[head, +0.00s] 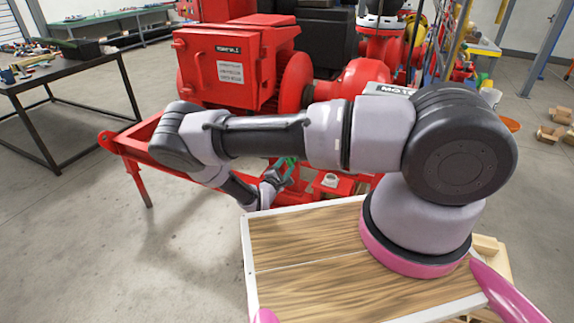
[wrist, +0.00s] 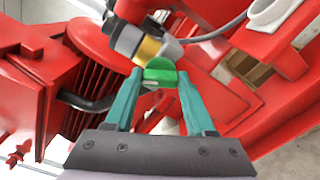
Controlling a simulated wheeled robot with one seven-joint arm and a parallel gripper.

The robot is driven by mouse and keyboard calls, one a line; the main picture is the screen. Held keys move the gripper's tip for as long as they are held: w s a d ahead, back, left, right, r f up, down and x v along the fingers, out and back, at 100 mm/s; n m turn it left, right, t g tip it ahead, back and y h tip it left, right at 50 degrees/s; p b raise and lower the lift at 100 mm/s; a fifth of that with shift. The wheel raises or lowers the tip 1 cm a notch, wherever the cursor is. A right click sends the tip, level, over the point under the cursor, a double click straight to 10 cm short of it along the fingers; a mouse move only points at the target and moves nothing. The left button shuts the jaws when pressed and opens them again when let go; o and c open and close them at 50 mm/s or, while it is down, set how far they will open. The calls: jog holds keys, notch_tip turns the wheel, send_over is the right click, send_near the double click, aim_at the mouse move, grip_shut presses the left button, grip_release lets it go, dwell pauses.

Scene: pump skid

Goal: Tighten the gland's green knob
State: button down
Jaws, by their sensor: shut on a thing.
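The green knob (wrist: 160,71) is in the upper middle of the wrist view. It sits at the near end of a fitting with a yellow band (wrist: 147,48) and a grey metal body. My gripper (wrist: 158,84) has its two teal fingers on either side of the knob and is shut on it. In the head view my gripper (head: 284,170) reaches down beside the red skid, and my arm hides most of the area around it. The knob cannot be made out clearly there.
A red pump skid (head: 130,146) with a red motor box (head: 222,68) stands ahead. In the wrist view a grey cable (wrist: 218,32) runs right of the fitting, near a white cup-like part (wrist: 272,14). A dark table (head: 60,78) stands left. Floor at lower left is clear.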

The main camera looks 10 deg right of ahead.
jog(key=m, duration=1.1)
jog(key=shift+f, duration=0.2)
jog(key=shift+s+m, duration=0.1)
jog(key=shift+m, duration=0.2)
jog(key=shift+c, duration=1.2)
grip_release()
jog(key=v, duration=1)
jog(key=shift+s+a, duration=0.25)
jog(key=shift+s, duration=0.05)
jog(key=shift+r, duration=0.15)
